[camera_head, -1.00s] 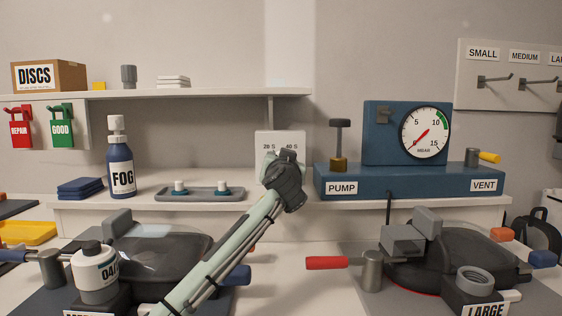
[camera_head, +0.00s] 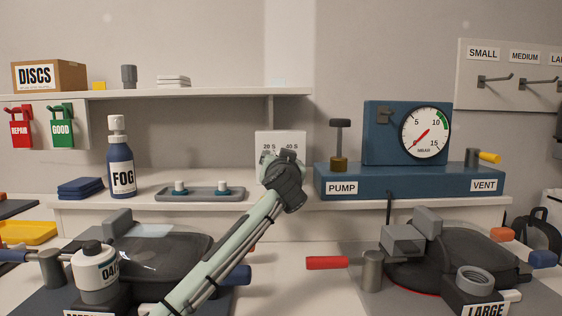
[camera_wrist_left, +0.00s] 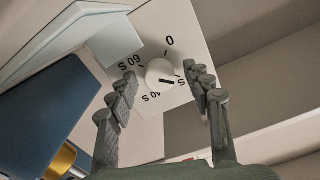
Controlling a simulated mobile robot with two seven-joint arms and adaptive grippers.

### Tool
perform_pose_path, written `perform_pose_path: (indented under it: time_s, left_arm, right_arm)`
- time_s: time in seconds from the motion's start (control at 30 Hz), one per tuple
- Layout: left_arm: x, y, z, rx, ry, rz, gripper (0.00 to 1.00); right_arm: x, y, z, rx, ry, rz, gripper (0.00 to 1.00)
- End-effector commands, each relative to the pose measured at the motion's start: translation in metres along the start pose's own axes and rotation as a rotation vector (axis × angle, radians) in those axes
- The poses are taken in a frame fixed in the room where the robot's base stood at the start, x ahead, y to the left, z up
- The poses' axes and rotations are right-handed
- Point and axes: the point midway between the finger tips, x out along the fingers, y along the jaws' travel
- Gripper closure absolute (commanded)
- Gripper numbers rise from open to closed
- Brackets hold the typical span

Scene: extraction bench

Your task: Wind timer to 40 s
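The timer (camera_head: 293,141) is a white box on the back shelf, with "20 S" and "40 S" visible along its top. In the left wrist view its tilted face (camera_wrist_left: 186,30) shows "0", "60 S" and a partly hidden "40 S" around a round white knob (camera_wrist_left: 159,71). A dark mark sits at the knob's lower right; its exact reading is unclear. My left gripper (camera_head: 270,168) is in front of the timer and hides its lower part. In the wrist view the gripper (camera_wrist_left: 160,92) is open, its fingers on either side of the knob with visible gaps. My right gripper is not in view.
The blue pump unit (camera_head: 410,182) with gauge stands just right of the timer. A grey tray (camera_head: 199,194) with two small white-topped items and a FOG bottle (camera_head: 122,165) are left. An upper shelf (camera_head: 200,93) ends above the timer. Two dark machines stand in front.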

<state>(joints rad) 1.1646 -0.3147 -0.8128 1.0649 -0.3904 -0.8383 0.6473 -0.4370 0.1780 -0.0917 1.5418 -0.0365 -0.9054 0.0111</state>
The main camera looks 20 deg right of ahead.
Motion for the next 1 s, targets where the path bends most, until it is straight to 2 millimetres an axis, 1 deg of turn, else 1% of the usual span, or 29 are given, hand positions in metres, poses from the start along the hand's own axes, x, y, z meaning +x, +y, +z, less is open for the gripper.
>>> perform_pose_path:
  time_s: [0.27, 0.37, 0.47, 0.57, 0.8, 0.9, 1.0]
  left_arm:
    - [-0.001, 0.000, 0.000, 0.000, 0.001, 0.000, 0.49]
    - [-0.007, 0.001, 0.000, -0.002, 0.001, 0.001, 0.49]
    - [-0.019, 0.001, 0.000, -0.002, 0.001, 0.002, 0.49]
    - [-0.037, 0.001, 0.000, -0.003, 0.002, 0.003, 0.49]
    - [-0.088, 0.001, 0.000, -0.003, 0.002, 0.003, 0.49]
    - [-0.103, 0.001, 0.000, -0.002, 0.001, 0.002, 0.49]
    - [-0.114, 0.000, 0.000, 0.000, 0.001, 0.000, 0.49]
  right_arm:
    - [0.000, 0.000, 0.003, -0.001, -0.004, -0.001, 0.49]
    - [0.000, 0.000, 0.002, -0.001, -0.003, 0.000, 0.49]
    - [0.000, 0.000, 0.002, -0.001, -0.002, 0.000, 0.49]
    - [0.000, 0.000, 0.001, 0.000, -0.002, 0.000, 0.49]
    - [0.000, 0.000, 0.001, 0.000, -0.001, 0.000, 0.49]
    - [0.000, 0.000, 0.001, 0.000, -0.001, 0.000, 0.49]
    - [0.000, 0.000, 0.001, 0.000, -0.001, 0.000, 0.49]
